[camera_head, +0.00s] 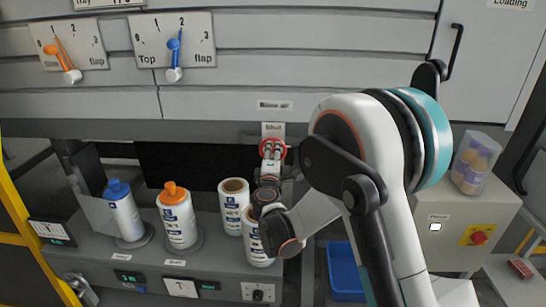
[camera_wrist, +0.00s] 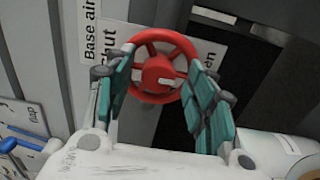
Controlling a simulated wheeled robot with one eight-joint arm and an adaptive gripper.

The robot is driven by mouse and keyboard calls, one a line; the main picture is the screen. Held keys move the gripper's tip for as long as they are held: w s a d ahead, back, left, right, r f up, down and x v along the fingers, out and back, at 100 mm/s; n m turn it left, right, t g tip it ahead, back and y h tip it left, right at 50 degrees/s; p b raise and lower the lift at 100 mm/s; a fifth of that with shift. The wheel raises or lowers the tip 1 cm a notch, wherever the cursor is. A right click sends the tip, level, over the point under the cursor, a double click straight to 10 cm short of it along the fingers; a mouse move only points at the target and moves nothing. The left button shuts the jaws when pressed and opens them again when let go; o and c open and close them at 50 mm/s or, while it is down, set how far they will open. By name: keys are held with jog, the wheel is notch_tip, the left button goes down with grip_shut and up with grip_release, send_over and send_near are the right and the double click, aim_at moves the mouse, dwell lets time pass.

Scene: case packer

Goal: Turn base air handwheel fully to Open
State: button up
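The red handwheel (camera_wrist: 154,38) is in the middle of the wrist view, with a round hub and a small white mark beside the hub. Its plate (camera_wrist: 117,37) reads "Base air" and "hut" on the left, and a partly hidden "en" on the right. In the head view the handwheel (camera_head: 262,144) sits below the grey panel, under a small "Shut" label. My gripper (camera_wrist: 160,68) points at the wheel, its teal-padded fingers spread on either side of the rim. The fingertips overlap the rim in view; I cannot tell whether they touch it.
Several bottles stand on the shelf below, including a blue-capped one (camera_head: 124,215) and an orange-capped one (camera_head: 177,222). A blue lever (camera_head: 175,58) and an orange lever (camera_head: 66,62) are on the panel above. A blue bin (camera_head: 345,272) is low, behind my arm.

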jog(key=s, duration=1.2)
jog(key=shift+a, duration=0.25)
